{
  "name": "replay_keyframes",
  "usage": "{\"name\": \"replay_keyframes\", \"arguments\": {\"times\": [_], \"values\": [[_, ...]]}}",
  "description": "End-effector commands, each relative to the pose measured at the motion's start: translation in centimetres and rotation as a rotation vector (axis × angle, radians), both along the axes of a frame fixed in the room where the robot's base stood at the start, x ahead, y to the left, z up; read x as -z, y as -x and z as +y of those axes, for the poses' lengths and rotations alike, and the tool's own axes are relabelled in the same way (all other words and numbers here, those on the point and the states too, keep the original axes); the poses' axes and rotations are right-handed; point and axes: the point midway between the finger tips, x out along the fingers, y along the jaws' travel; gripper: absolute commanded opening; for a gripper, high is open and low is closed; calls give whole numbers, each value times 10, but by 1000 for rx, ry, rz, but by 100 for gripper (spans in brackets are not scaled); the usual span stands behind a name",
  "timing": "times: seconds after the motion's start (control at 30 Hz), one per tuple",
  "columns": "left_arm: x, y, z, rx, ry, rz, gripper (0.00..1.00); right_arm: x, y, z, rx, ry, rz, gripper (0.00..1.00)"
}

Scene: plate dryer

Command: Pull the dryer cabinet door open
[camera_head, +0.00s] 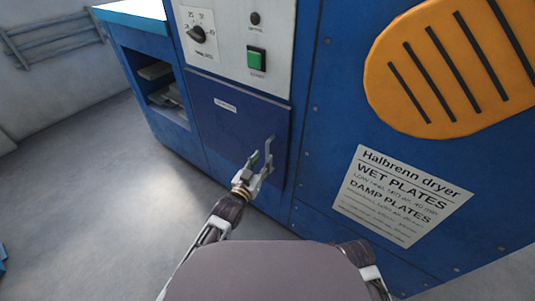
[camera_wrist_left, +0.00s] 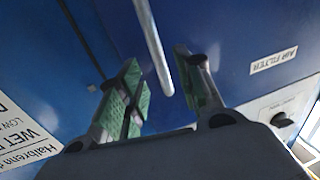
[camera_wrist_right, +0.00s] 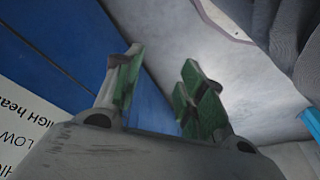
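The dark blue door panel (camera_head: 228,128) on the blue cabinet front looks closed. It bears a small white label, which reads AIR FILTER in the left wrist view (camera_wrist_left: 273,61). A grey bar handle (camera_head: 270,143) stands near the door's right edge, and it also shows in the left wrist view (camera_wrist_left: 153,45). My left gripper (camera_head: 260,165) is open at the handle's lower part. In the left wrist view the bar's end lies between the two green-padded fingers, with gaps on both sides. My right gripper (camera_wrist_right: 162,64) is open and empty near the blue cabinet side.
Above the door is a white control panel (camera_head: 278,62) with a dark knob (camera_head: 198,34) and a green button (camera_head: 257,59). An orange vent (camera_head: 440,75) and a white notice (camera_head: 400,195) are on the right. The grey floor (camera_head: 95,185) is largely clear on the left.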

Motion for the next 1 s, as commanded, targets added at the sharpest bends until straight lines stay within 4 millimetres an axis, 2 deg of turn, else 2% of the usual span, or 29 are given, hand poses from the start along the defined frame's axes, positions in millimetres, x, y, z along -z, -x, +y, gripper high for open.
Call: {"name": "replay_keyframes", "arguments": {"times": [0.53,0.73,1.0], "values": [[1,-41,-18,0,0,0,35,-14,3,3,-5,-13,-22,40],[0,-47,-21,0,0,0,35,-21,0,3,-6,-18,-38,40],[0,-48,-22,0,0,1,35,-21,1,3,-6,-18,-37,40]]}}
